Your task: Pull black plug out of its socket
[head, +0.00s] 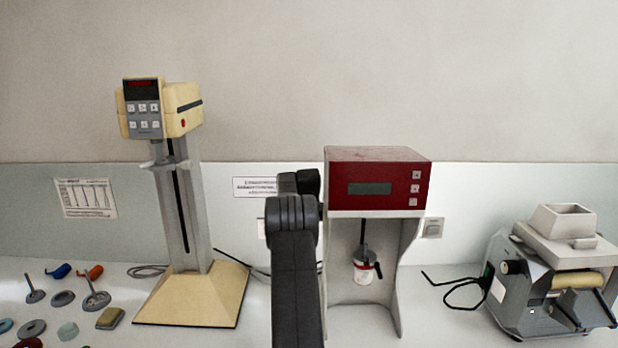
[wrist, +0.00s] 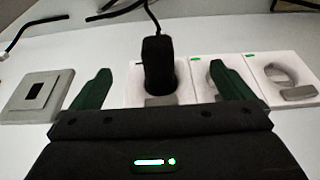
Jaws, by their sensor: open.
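In the wrist view the black plug (wrist: 158,66) sits in the leftmost socket of a white socket strip (wrist: 203,92), with its cord leading away toward the top. My gripper (wrist: 160,70) is open. One green finger is on the left of the plug and one on the right, with a visible gap on each side. I cannot tell how far the fingertips reach along the plug. In the head view my dark arm stands in front of the wall, and the plug and its socket are hidden behind it.
Two empty sockets lie to the right, the nearer one (wrist: 218,78) partly behind the right finger. A grey switch plate (wrist: 38,95) is on the left. A red-topped mixer (head: 378,180) and a cream stand (head: 190,295) flank my arm. A roller mill (head: 550,275) stands at right.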

